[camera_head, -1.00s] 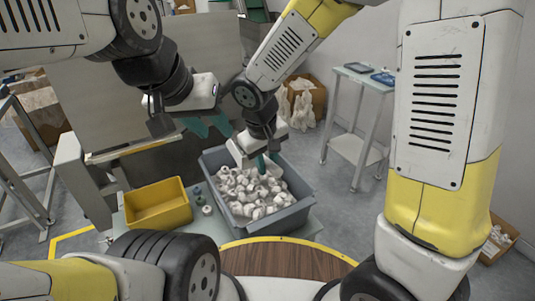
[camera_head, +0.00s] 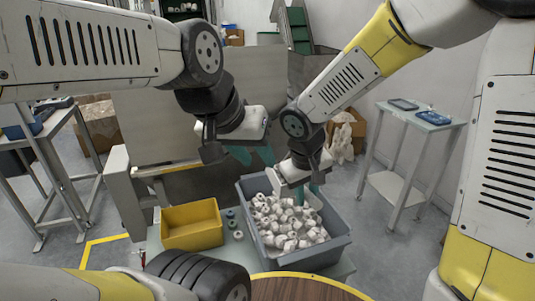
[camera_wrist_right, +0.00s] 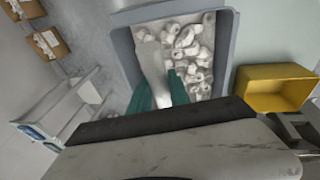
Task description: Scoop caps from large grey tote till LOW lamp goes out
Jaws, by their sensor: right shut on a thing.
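The large grey tote (camera_head: 335,248) stands in front of me, holding many loose white caps (camera_head: 285,225). My right gripper (camera_head: 312,187) points down into the tote's far right part. In the right wrist view its teal fingers (camera_wrist_right: 157,90) are shut on a long pale thing (camera_wrist_right: 151,58), apparently a scoop, which reaches in among the caps. How full it is cannot be told. My left gripper (camera_head: 252,155) hangs beyond the tote's far left side, above its rim, fingers apart and empty. No LOW lamp can be made out.
A yellow bin (camera_head: 192,228) stands left of the tote, with small dark round parts (camera_head: 233,222) between them. A grey panel (camera_head: 150,115) rises behind. A side table (camera_head: 420,118) with blue trays is at right. Cardboard boxes stand on the floor.

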